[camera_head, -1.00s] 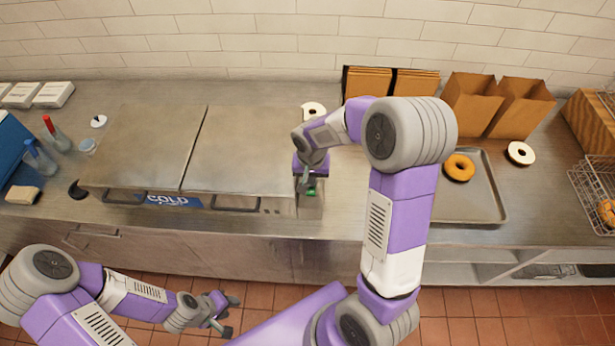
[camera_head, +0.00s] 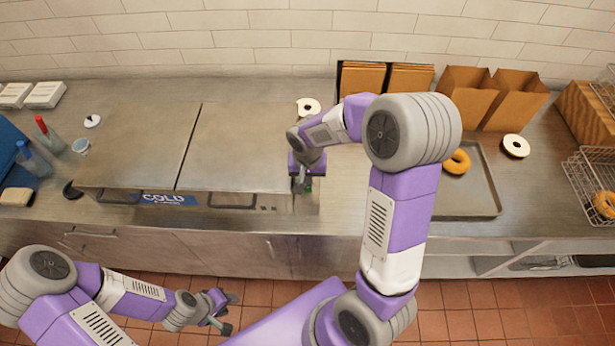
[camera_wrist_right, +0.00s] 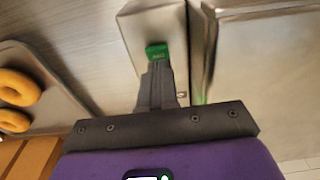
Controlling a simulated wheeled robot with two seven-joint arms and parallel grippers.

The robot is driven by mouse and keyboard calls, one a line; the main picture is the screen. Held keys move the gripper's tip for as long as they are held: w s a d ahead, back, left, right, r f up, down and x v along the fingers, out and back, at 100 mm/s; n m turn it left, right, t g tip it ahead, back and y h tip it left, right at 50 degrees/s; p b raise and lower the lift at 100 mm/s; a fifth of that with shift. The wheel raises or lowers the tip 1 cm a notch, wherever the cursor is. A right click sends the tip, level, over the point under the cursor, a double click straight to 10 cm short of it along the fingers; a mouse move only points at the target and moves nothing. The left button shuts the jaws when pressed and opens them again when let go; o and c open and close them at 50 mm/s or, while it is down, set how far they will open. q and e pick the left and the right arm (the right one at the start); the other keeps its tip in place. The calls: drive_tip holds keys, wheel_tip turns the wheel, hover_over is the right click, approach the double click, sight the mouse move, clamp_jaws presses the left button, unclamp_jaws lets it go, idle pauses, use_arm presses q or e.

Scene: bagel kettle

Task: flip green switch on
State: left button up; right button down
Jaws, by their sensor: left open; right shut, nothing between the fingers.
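The green switch (camera_wrist_right: 157,51) sits on a narrow metal box (camera_wrist_right: 155,22) in the right wrist view. In the head view a bit of the green switch (camera_head: 308,188) shows just beside my right gripper (camera_head: 301,185). My right gripper is shut and empty, its fingertips (camera_wrist_right: 157,68) right at the near edge of the switch. I cannot tell whether they press on it. The switch's lettering is too blurred to read. My left gripper (camera_head: 226,312) is open and empty, low in front of the counter, far from the switch.
The metal unit with a COLD label (camera_head: 168,199) stands left of the switch box. To the right are a tray (camera_head: 482,205) with a bagel (camera_head: 456,162), paper bags (camera_head: 467,98) and a wire basket (camera_head: 590,180). The counter behind my right forearm is partly hidden.

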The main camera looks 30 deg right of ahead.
drive_tip(key=r+p, duration=0.2)
drive_tip(key=r, duration=0.2)
drive_tip(key=shift+w+d+r+p, duration=0.15)
drive_tip(key=shift+w+p, duration=0.1)
drive_tip(key=shift+p, duration=0.15)
use_arm(q)
wheel_tip(320, 180, up, 3)
drive_tip(key=shift+r, duration=0.2)
use_arm(e)
wheel_tip(320, 180, up, 9)
drive_tip(key=shift+w+d+r, duration=0.2)
drive_tip(key=shift+w+d, duration=0.1)
drive_tip(key=shift+w, duration=0.15)
